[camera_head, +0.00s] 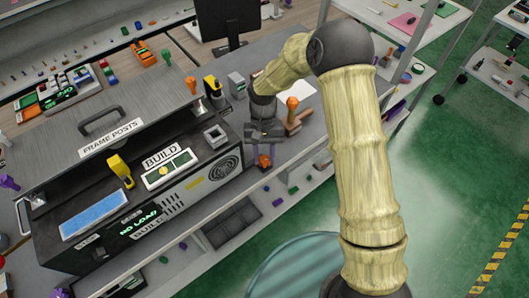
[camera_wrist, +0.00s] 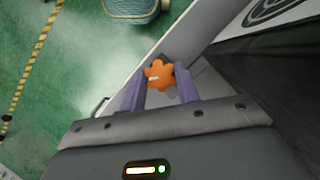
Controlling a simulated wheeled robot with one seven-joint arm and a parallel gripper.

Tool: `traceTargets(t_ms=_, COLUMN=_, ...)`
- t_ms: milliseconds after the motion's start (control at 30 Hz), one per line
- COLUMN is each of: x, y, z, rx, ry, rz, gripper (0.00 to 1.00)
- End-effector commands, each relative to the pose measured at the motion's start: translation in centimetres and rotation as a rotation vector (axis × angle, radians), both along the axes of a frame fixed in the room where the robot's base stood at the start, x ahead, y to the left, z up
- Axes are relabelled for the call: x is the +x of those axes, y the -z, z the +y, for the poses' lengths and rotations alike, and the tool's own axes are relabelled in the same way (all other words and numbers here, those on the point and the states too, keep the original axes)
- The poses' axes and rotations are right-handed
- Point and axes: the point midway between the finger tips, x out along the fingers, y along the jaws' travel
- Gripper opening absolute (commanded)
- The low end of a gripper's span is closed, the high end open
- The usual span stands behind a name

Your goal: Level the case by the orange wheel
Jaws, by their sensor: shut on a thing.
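The case (camera_head: 208,182) is a dark grey box on the bench, with BUILD labels, a blue panel, a green-lit display and a round fan vent. I cannot tell whether it sits level. A green panel with a pale round spot (camera_head: 163,171) is on its top. The orange wheel (camera_wrist: 158,76) is a small lobed knob beside the vent end of the case, low at the bench edge. In the wrist view my gripper (camera_wrist: 160,84) has its purple fingers on either side of the wheel, shut on it. In the head view the wheel (camera_head: 264,162) is partly hidden by my gripper.
A yellow lever (camera_head: 120,170) stands on the case. A shelf with small parts runs below the bench edge. Green floor is open to the right.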

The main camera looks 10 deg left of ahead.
Motion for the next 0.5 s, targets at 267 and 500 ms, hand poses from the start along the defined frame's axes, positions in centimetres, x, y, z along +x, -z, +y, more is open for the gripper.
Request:
traceTargets(t_ms=267, x=0.12, y=-0.24, z=0.34, rx=0.004, ry=-0.214, rz=-0.007, gripper=0.09)
traceTargets(t_ms=500, x=0.13, y=-0.23, z=0.4, rx=0.005, ry=-0.321, rz=-0.008, gripper=0.09)
